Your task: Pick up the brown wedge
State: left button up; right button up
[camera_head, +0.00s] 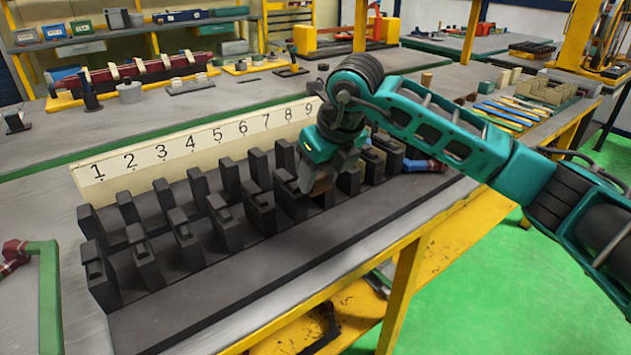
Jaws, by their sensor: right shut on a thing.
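My right gripper (318,165) points down over the black slotted fixture (230,283), near the high-numbered end of its rows. It is shut on a small brown piece, which looks like the brown wedge (321,186). The wedge shows just below the fingers, close to the black blocks. I cannot tell whether it touches them, and the fingers and arm hide part of it. My left gripper is not in view.
A number strip (160,152) runs behind the black posts. Brown cylinders (426,79) and several colored strips (508,113) lie at the right of the bench. The bench behind the strip has free room.

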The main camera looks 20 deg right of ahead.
pick_arm(q)
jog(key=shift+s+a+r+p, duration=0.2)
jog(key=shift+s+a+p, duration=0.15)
jog(key=shift+p, duration=0.45)
pick_arm(e)
notch_tip(320, 180, up, 20)
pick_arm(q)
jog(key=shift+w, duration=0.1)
pick_arm(e)
jog(key=b, duration=0.7)
send_over(320, 177)
jog(key=shift+f, duration=4.85)
jog(key=shift+f+b, duration=2)
jog(key=shift+f, duration=1.4)
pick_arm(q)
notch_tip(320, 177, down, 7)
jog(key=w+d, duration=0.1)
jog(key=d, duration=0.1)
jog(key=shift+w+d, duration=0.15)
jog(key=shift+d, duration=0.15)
